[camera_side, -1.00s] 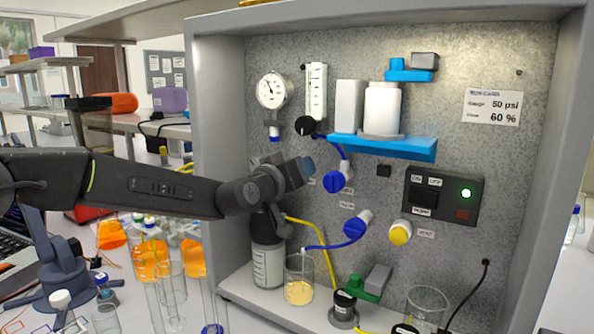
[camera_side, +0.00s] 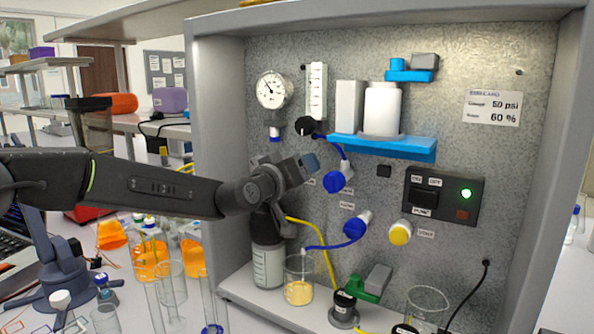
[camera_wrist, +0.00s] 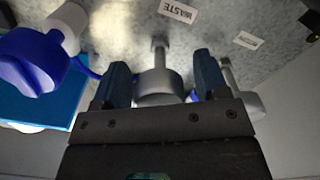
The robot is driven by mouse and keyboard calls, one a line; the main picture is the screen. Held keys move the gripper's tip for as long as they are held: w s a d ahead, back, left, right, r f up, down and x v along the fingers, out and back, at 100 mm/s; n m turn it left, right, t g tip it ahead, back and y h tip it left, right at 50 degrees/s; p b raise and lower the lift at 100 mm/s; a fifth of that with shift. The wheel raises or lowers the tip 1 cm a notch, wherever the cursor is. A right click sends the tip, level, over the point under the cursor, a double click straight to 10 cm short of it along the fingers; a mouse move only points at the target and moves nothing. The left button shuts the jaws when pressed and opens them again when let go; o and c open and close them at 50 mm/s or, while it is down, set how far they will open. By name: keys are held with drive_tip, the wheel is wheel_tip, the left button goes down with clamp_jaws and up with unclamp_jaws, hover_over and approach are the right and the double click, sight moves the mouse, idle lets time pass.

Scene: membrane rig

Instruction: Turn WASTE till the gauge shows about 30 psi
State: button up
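My gripper (camera_side: 311,162) is at the panel, below the gauge. In the wrist view, its two blue fingers (camera_wrist: 162,72) stand apart, one on each side of a grey valve knob (camera_wrist: 160,84). A narrow gap shows beside the knob, so I see no clear grip. The WASTE label (camera_wrist: 177,10) is just beyond that knob, upside down. In the side view my gripper hides the knob. The round white gauge (camera_side: 272,89) has its needle pointing to the upper left; the figures are too small to read.
A blue knob (camera_side: 337,181) is close to the right of my gripper, under a blue shelf (camera_side: 410,147) holding white blocks. Another grey fitting (camera_wrist: 242,90) stands beside the right finger. A bottle (camera_side: 267,265) and beaker (camera_side: 299,280) stand below.

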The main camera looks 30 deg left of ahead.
drive_tip(key=s, duration=1.3)
drive_tip(key=shift+s, duration=0.4)
drive_tip(key=s+a+f+m+g, duration=0.2)
drive_tip(key=s+a+f+g, duration=0.1)
drive_tip(key=s, duration=0.5)
drive_tip(key=s+a+f+m+g, duration=0.2)
drive_tip(key=s+f+g, duration=0.3)
drive_tip(key=s, duration=0.4)
drive_tip(key=s+a+f+m+g, duration=0.2)
drive_tip(key=s+a+f+g, duration=0.1)
drive_tip(key=s, duration=0.6)
drive_tip(key=shift+s+a+f+g, duration=0.2)
drive_tip(key=shift+a+f+g, duration=0.15)
drive_tip(key=shift+f+g, duration=0.5)
drive_tip(key=shift+f, duration=0.1)
idle(1.7)
